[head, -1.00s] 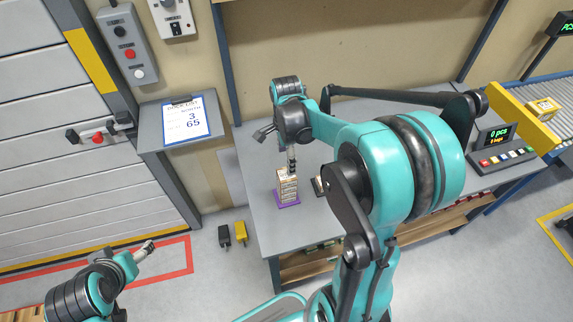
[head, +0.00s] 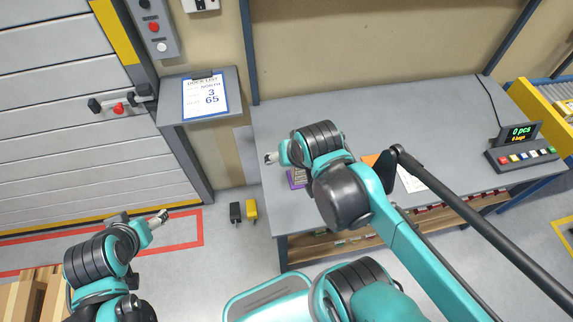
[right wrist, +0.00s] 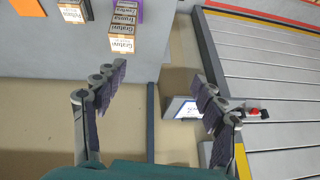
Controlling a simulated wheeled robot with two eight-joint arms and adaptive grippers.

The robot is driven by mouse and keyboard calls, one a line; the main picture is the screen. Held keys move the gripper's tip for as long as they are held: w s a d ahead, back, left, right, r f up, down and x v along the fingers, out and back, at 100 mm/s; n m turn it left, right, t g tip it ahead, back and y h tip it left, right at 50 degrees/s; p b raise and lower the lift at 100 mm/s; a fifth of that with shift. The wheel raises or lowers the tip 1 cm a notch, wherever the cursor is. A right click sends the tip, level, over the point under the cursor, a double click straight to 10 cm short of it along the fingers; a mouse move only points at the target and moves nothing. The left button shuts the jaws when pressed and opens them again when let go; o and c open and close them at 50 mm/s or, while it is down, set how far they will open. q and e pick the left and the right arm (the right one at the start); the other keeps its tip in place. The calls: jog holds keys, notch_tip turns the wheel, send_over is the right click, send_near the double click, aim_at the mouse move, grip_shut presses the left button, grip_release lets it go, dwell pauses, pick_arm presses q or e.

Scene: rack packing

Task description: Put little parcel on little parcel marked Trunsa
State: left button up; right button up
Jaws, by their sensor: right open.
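In the right wrist view small tan parcels stand together at the top; labels read Gratovi (right wrist: 123,46) and, less clearly, Trunsa (right wrist: 126,19). They are beside a purple piece (right wrist: 139,10), and their exact stacking order is hard to read. Another little parcel (right wrist: 72,11), its label unclear, is left of them. My right gripper (right wrist: 160,92) is open and empty, its fingers apart from the parcels. In the head view my right gripper (head: 270,158) points left over the table edge, and its arm hides most of the parcels. My left gripper (head: 158,219) is low at the left, away from the table.
The grey table (head: 440,120) is mostly clear. An orange sheet (head: 371,160) lies partly behind my right arm. A button console (head: 520,154) stands at the table's right, by a yellow-sided conveyor (head: 545,112). A clipboard shelf (head: 170,112) is at the left wall.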

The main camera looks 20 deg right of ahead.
jog(key=n, duration=0.1)
jog(key=s+a+n, duration=0.1)
jog(key=n+t, duration=0.1)
jog(key=shift+s+a+f+n, duration=0.2)
jog(key=shift+s+f+n, duration=0.05)
jog(key=shift+s+n, duration=0.1)
